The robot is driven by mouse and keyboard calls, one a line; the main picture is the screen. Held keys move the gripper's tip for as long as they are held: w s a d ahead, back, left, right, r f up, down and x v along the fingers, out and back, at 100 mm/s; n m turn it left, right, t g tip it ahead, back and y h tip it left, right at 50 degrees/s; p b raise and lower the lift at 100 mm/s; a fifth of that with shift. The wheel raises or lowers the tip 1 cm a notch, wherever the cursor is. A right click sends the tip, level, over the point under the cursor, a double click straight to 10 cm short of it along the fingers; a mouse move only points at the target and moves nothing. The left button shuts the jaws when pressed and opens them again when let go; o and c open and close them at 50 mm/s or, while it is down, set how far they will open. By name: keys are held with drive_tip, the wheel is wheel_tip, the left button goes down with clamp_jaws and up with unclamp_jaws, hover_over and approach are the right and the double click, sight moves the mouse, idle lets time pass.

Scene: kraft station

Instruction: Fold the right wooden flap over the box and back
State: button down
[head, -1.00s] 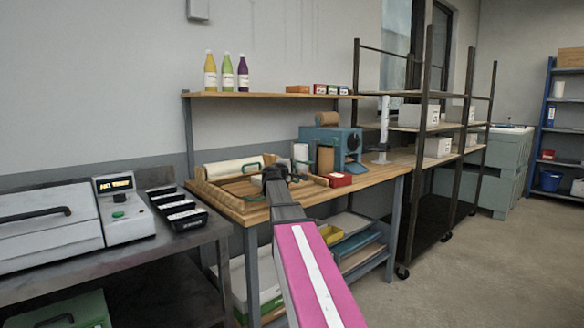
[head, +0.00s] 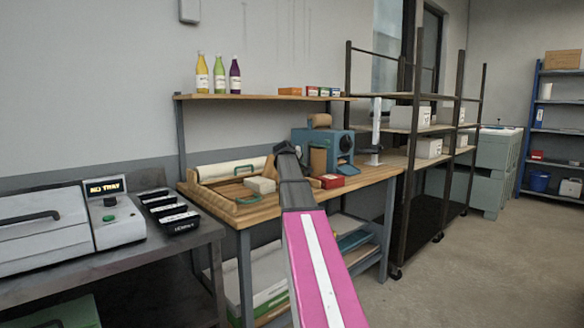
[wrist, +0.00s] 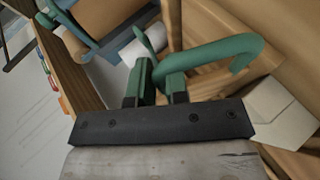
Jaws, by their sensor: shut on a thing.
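A pale box (head: 261,185) sits in the wooden folding frame (head: 247,208) on the bench. In the wrist view its corner (wrist: 285,112) shows at the right. My gripper (head: 288,150) is above and to the right of the box. In the wrist view my gripper (wrist: 157,85) is shut on a green curved handle (wrist: 225,48). The wood beside the handle appears to be the right flap (wrist: 200,20), standing raised in the head view (head: 269,166). My arm hides part of it.
A white roll (head: 230,169) lies behind the frame. A blue machine (head: 322,150) and a red box (head: 331,181) stand to the right. A shelf with bottles (head: 219,75) hangs above. A sealer with black trays (head: 170,212) stands left.

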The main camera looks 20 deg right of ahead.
drive_tip(key=d+f+g+y, duration=0.1)
drive_tip(key=d+y, duration=0.1)
drive_tip(key=w+d+f+m+g+y, duration=0.1)
drive_tip(key=f+y, duration=0.1)
drive_tip(key=w+d+f+g+y, duration=0.1)
drive_tip(key=d+f+y, duration=0.1)
drive_tip(key=y, duration=0.1)
drive_tip(key=shift+d+f+m, duration=0.1)
drive_tip(key=shift+d+m, duration=0.25)
drive_tip(key=shift+m, duration=0.05)
drive_tip(key=shift+w+d+f+g+y, duration=0.15)
drive_tip(key=shift+f+g+y, duration=0.1)
drive_tip(key=shift+f+y, duration=0.25)
drive_tip(key=shift+d+f+g+y, duration=0.15)
drive_tip(key=shift+f+g+y, duration=0.1)
drive_tip(key=shift+f+y, duration=0.2)
drive_tip(key=shift+f, duration=0.8)
drive_tip(key=c, duration=1.1)
unclamp_jaws()
drive_tip(key=shift+c, duration=0.2)
drive_tip(key=v, duration=1)
drive_tip(key=shift+r, duration=0.35)
drive_tip(key=shift+d, duration=0.1)
